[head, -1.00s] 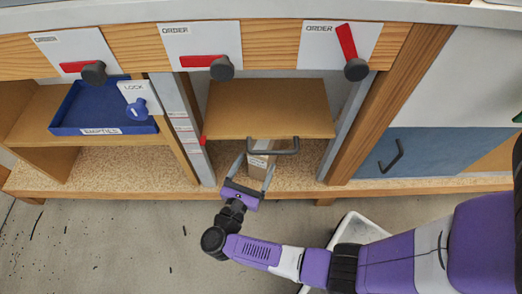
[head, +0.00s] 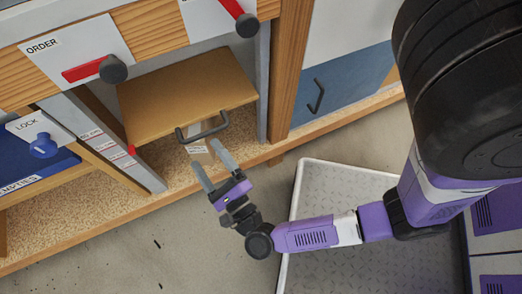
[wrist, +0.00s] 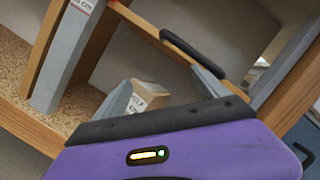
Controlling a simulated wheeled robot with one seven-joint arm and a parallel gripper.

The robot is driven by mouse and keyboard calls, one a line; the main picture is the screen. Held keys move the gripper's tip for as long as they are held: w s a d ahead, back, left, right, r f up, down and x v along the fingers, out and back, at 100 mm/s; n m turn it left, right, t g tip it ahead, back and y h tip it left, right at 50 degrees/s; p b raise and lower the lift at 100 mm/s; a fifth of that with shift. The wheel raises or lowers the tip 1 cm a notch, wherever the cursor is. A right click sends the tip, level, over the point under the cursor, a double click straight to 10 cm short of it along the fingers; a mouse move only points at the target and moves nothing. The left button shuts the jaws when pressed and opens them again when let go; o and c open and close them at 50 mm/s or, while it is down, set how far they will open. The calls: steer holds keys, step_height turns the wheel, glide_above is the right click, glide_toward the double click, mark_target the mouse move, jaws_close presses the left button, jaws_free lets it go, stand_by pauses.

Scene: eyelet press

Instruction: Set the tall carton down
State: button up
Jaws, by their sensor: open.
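The tall carton (head: 201,150) is a brown box with a pale label. It stands on the speckled lower shelf of the middle bay, partly hidden under the wooden board and its dark handle. In the wrist view the carton (wrist: 150,96) shows beyond the fingers, its lower part hidden by my gripper. My gripper (head: 213,171) is open, its two grey fingers spread and pointing at the carton from the front. In the head view the fingertips are just in front of the carton, with nothing held. Whether a finger touches it I cannot tell.
The wooden board (head: 185,97) with a dark handle (head: 203,128) hangs just above the carton. Grey posts flank the bay. A blue tray (head: 30,170) sits at left, a blue door (head: 340,85) at right.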

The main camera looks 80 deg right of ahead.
steer(key=s+a+r+n+y, duration=0.4)
steer(key=s+r+n+y, duration=0.2)
steer(key=n, duration=1.1)
steer(key=s+a+r+n+y, duration=0.3)
steer(key=s+r+n+y, duration=0.3)
steer(key=n, duration=1.1)
steer(key=s+y, duration=0.1)
steer(key=s, duration=0.2)
steer(key=shift+s+a+r+n+y, duration=0.2)
steer(key=shift+s+a+n+y, duration=0.1)
steer(key=shift+s+a+n, duration=0.1)
steer(key=shift+r, duration=0.1)
step_height(320, 180, up, 35)
steer(key=p, duration=3.5)
